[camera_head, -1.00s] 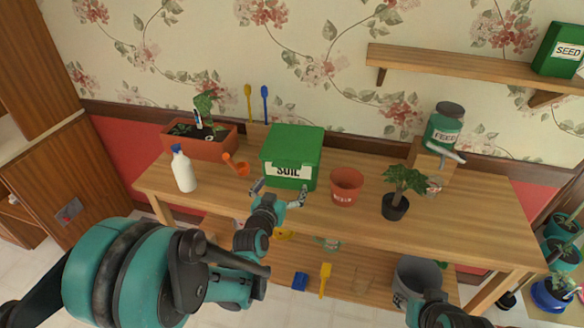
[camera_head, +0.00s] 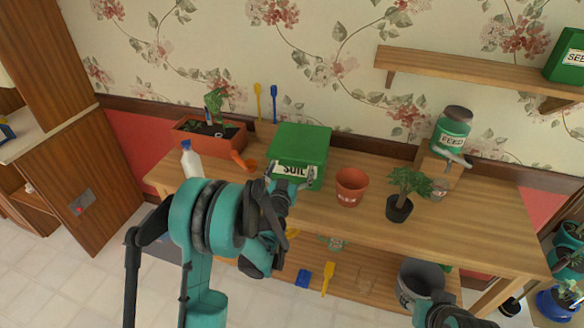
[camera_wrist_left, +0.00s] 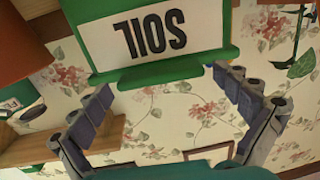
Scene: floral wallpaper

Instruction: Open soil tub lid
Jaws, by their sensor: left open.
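The green soil tub (camera_head: 300,151) stands on the wooden bench with its lid shut, its white SOIL label facing me. My left gripper (camera_head: 290,178) is open in front of the tub's label side, its fingers spread at either side of the label. In the left wrist view the tub appears upside down, with the label (camera_wrist_left: 152,36) above the gripper (camera_wrist_left: 165,95) and the green lid rim (camera_wrist_left: 178,72) between the open fingertips. I cannot tell whether a finger touches the tub. Part of my right arm shows at the bottom right; its fingers are not visible.
A terracotta pot (camera_head: 351,187) and a potted plant (camera_head: 400,195) stand right of the tub. An orange scoop (camera_head: 243,161), planter (camera_head: 208,136) and white bottle (camera_head: 191,160) are to its left. A feed jar (camera_head: 452,131) stands on a wooden block at the right.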

